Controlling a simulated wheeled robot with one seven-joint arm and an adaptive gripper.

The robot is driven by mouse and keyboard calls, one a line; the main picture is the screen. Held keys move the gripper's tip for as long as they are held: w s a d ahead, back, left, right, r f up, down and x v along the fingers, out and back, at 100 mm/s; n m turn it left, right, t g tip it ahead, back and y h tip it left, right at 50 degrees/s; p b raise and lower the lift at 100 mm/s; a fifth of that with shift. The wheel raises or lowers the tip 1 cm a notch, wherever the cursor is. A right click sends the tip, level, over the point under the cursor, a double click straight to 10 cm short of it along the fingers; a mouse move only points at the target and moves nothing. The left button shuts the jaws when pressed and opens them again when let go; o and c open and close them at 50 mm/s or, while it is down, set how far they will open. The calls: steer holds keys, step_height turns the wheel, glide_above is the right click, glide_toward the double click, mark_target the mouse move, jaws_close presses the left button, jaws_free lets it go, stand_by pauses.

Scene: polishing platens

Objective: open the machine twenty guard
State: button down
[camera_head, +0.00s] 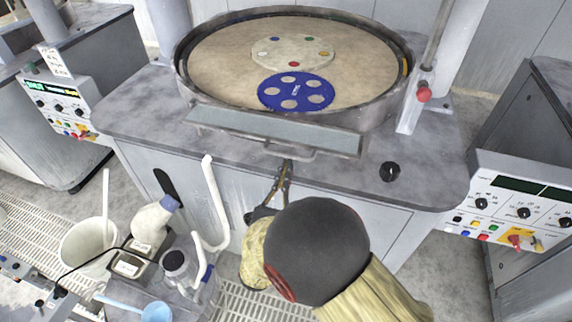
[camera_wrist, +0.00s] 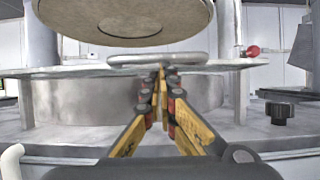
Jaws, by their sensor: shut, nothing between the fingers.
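The guard (camera_head: 270,134) is a flat greyish panel along the front of a round machine basin, with a bar handle (camera_head: 305,154) at its front edge. In the wrist view the guard (camera_wrist: 85,69) is a thin, nearly level plate, and its rounded handle (camera_wrist: 190,57) lies just ahead of the fingertips. My gripper (camera_head: 287,164) is shut and empty, its tips close to the handle, seemingly just below it; contact cannot be told. In the wrist view my gripper (camera_wrist: 161,72) has its fingers converging at the tips. No readable machine number shows.
The basin holds a tan platen (camera_head: 215,64) with a blue holed disc (camera_head: 295,91). A black knob (camera_head: 390,171) and red button (camera_head: 424,94) are at right. A bucket (camera_head: 88,250), white bottle (camera_head: 150,222) and curved white tube (camera_head: 216,205) stand at left. Control panels (camera_head: 520,210) flank the machine.

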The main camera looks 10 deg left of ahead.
steer(key=shift+s+r+g+p, duration=0.15)
steer(key=shift+r+g+p, duration=0.95)
steer(key=shift+p, duration=1.4)
steer(key=s+f+b, duration=0.1)
steer(key=s+f, duration=0.6)
steer(key=s, duration=0.3)
steer(key=shift+s+a+f, duration=0.25)
steer(key=shift+s+a, duration=0.1)
steer(key=shift+a, duration=0.05)
